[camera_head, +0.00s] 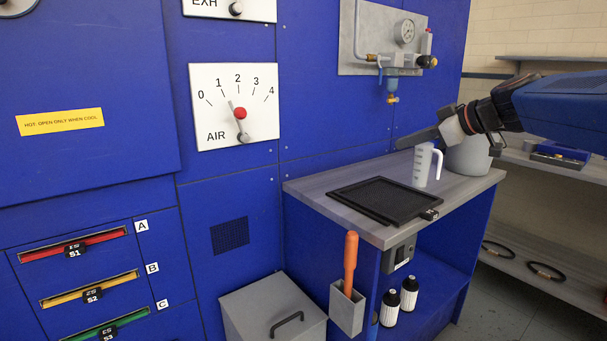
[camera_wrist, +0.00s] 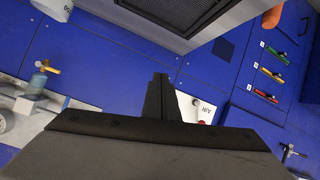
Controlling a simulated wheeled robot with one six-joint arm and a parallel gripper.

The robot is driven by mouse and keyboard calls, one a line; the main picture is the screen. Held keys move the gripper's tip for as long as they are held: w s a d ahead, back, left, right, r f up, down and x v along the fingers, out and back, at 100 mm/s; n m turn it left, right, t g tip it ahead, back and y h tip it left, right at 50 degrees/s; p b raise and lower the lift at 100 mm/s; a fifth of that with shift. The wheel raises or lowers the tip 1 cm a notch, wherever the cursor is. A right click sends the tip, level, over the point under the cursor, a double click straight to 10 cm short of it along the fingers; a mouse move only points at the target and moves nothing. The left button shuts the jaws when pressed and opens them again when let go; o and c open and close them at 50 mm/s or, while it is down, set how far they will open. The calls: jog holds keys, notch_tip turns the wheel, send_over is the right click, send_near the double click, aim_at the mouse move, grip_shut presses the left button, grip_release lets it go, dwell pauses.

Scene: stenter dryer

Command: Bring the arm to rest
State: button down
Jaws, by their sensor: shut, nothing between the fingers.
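My arm (camera_head: 550,100) reaches in from the right edge in the head view. My gripper (camera_head: 402,143) is at its left end, above the grey bench top and pointing left toward the blue machine. In the wrist view my gripper (camera_wrist: 160,78) shows as dark fingers closed together, with nothing held. Nothing appears to touch the gripper. In the head view it passes over the white measuring jug (camera_head: 422,167) and in front of the blue panel; I cannot tell the exact gap.
The bench (camera_head: 455,194) carries a black framed screen (camera_head: 385,198) and a grey pot (camera_head: 470,156). An AIR dial (camera_head: 235,105) and a gauge panel (camera_head: 385,40) are on the blue machine. An orange-handled tool (camera_head: 350,262) stands in a front holder. A grey lidded bin (camera_head: 272,312) is below.

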jog(key=s+d+f+m+g+h, duration=0.1)
jog(key=s+f+m+h, duration=0.3)
jog(key=s+f, duration=1.1)
jog(key=s+d+f+m+g+h, duration=0.2)
jog(key=s+f+m, duration=0.4)
jog(key=s+f, duration=0.9)
jog(key=s+g+h, duration=0.1)
jog(key=s, duration=0.3)
jog(key=shift+m+g+h, duration=0.4)
